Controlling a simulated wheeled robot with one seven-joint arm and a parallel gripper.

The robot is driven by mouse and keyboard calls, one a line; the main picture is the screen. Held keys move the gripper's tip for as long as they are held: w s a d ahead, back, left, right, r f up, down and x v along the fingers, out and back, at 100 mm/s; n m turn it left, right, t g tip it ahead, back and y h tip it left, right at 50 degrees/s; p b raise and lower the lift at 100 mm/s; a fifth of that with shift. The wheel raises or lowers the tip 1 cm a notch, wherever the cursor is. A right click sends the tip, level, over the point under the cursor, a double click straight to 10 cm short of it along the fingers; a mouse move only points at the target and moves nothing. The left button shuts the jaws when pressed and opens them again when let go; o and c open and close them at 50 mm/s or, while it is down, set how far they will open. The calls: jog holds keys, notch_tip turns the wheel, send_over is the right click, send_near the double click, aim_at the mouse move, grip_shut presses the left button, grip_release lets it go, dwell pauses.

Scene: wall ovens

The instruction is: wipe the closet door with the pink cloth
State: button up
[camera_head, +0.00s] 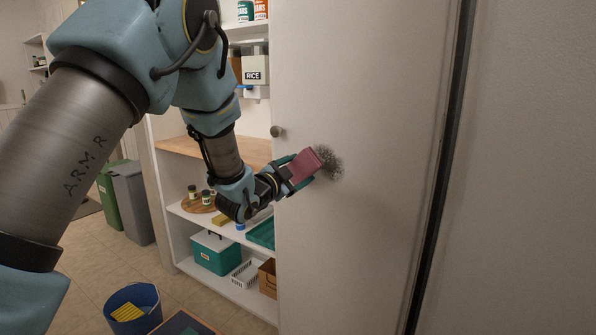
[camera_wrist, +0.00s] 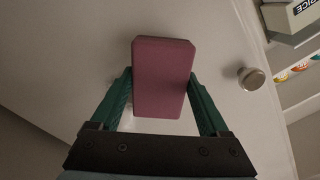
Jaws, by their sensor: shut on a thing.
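The closet door (camera_head: 370,230) is a tall pale panel with a round knob (camera_head: 277,131) on its left edge; the knob also shows at the right of the wrist view (camera_wrist: 251,79). A dark grey speckled smudge (camera_head: 331,163) is on the door, right of the knob. My gripper (camera_head: 297,169) is shut on the pink cloth (camera_head: 305,166), which looks like a folded block. The cloth is at the smudge's left edge; whether it touches the door I cannot tell. In the wrist view the cloth (camera_wrist: 163,78) sits between two green fingers and hides the smudge.
Open shelves left of the door hold jars (camera_head: 206,196), a teal box (camera_head: 215,252), a white basket (camera_head: 247,273) and a rice container (camera_head: 255,69). A blue bucket (camera_head: 135,306) stands on the floor. Grey and green bins are further back. The door face right of the smudge is clear.

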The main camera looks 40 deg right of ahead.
aim_at(345, 172)
jog(key=shift+x, duration=0.85)
dwell(0.4)
jog(key=shift+d+b, duration=0.1)
jog(key=shift+b, duration=0.2)
jog(key=shift+s+d+f+b, duration=0.15)
jog(key=shift+s+b, duration=0.35)
jog(key=shift+s, duration=0.4)
jog(key=shift+s+d+b, duration=0.4)
jog(key=shift+s+b, duration=0.3)
jog(key=shift+s, duration=0.75)
jog(key=shift+s+d+b, duration=0.35)
jog(key=shift+s+b, duration=0.4)
jog(key=shift+s, duration=0.7)
jog(key=shift+s+d+b, duration=0.4)
jog(key=shift+s+b, duration=0.3)
jog(key=shift+s, duration=0.7)
jog(key=shift+d+b, duration=0.1)
jog(key=shift+b, duration=0.2)
